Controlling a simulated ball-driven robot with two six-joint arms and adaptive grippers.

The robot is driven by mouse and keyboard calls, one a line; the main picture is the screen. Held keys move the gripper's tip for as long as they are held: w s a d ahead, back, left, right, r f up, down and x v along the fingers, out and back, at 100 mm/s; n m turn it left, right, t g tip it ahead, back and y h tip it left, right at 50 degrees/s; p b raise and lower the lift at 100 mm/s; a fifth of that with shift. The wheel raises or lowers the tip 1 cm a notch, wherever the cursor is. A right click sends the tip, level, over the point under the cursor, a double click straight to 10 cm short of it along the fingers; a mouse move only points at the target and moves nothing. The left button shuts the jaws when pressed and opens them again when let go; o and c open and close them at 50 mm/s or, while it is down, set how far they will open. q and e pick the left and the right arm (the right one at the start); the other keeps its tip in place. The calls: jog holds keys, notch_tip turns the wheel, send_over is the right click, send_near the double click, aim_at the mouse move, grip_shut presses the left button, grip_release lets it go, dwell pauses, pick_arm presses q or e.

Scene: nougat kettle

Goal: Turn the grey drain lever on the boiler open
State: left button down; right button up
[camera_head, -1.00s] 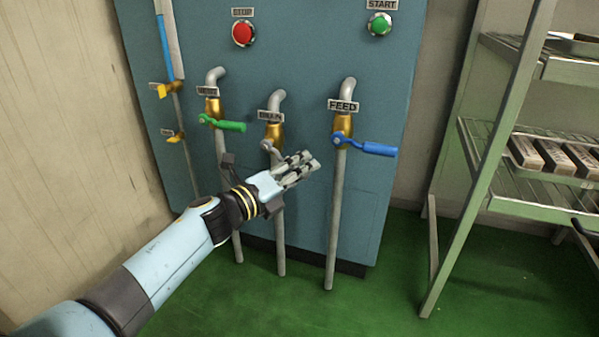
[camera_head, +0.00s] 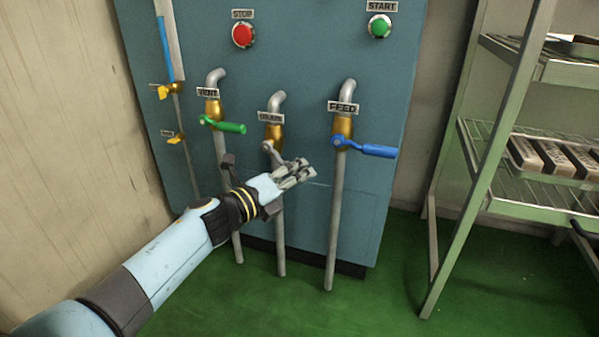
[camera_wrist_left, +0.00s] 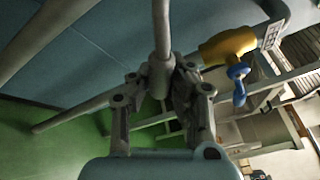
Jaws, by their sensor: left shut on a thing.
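The grey drain lever (camera_head: 270,151) sits on the brass valve (camera_head: 274,133) of the middle pipe on the boiler (camera_head: 312,60). From its pivot it slopes down to the right, and its handle is mostly hidden behind my left gripper (camera_head: 304,170). In the left wrist view, the grey lever (camera_wrist_left: 161,35) comes down between the two fingers of my left gripper (camera_wrist_left: 162,92), which is shut on its grip end. My right gripper is not in view.
A green vent lever (camera_head: 229,127) is left of the drain valve, a blue feed lever (camera_head: 372,150) right of it. Red stop (camera_head: 243,34) and green start (camera_head: 379,26) buttons are above. A shelf rack (camera_head: 520,205) stands at right. Green floor is clear in front.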

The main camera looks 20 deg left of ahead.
pick_arm(q)
jog(key=shift+a+f+m+g+y+p, duration=0.4)
jog(key=shift+a+f+m+p, duration=0.35)
jog(key=shift+m, duration=0.45)
jog(key=shift+w+a+f+m+g+y+p, duration=0.1)
jog(key=shift+a+f+m+g+y+p, duration=0.3)
jog(key=shift+a+m+y+p, duration=0.55)
jog(key=shift+s+a+f+m+g+y+p, duration=0.15)
jog(key=shift+a+f+m+y+p, duration=0.4)
jog(key=shift+a+m, duration=0.75)
jog(key=shift+w+a+f+m+g+y+p, duration=0.15)
jog(key=shift+a+f+m+g+y+p, duration=0.35)
jog(key=shift+a+m+p, duration=0.6)
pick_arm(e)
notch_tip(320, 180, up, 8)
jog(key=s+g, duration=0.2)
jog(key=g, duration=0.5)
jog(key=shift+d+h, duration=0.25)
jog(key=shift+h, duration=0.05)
pick_arm(q)
jog(key=shift+d+f, duration=0.1)
jog(key=shift+d, duration=0.05)
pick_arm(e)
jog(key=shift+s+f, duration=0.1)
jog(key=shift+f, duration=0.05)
pick_arm(q)
jog(key=c, duration=1.2)
grip_release()
jog(key=v, duration=1.2)
jog(key=shift+f, duration=0.1)
